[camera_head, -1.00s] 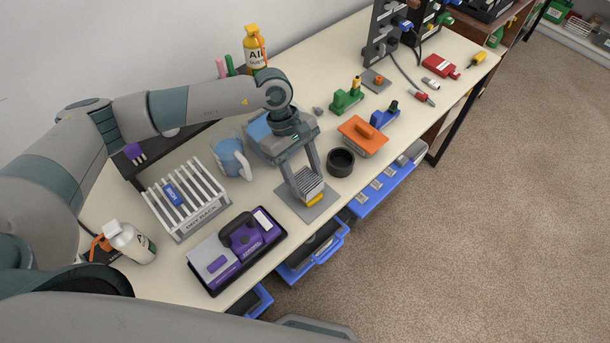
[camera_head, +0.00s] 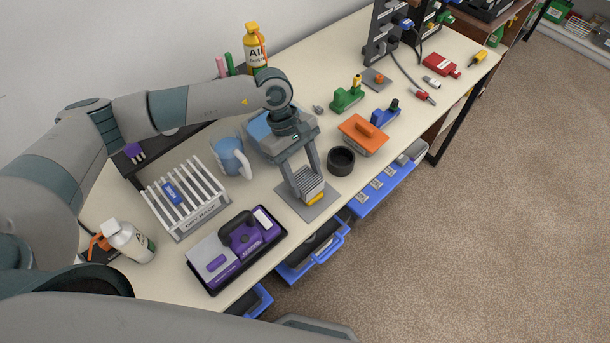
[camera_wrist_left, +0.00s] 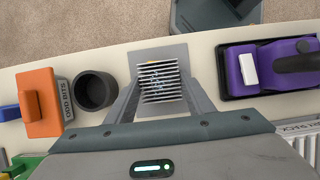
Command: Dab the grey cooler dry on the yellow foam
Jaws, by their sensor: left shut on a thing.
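The grey finned cooler (camera_head: 308,182) is held upright between the fingers of my left gripper (camera_head: 306,184), which is shut on it. The yellow foam (camera_head: 316,198) shows as a strip under the cooler's front edge, on a grey square plate (camera_head: 291,197). The cooler appears to rest on the foam; the contact itself is mostly hidden. In the left wrist view the cooler's fins (camera_wrist_left: 160,82) show from above between the fingertips, over the grey plate (camera_wrist_left: 152,55), and the foam is hidden beneath. My right gripper is not in view.
A black round cup (camera_head: 341,161) and an orange-handled block (camera_head: 363,135) stand right of the plate. A white drying rack (camera_head: 186,200) and a purple device in a black tray (camera_head: 237,249) are to the left. A blue jug (camera_head: 230,158) stands behind.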

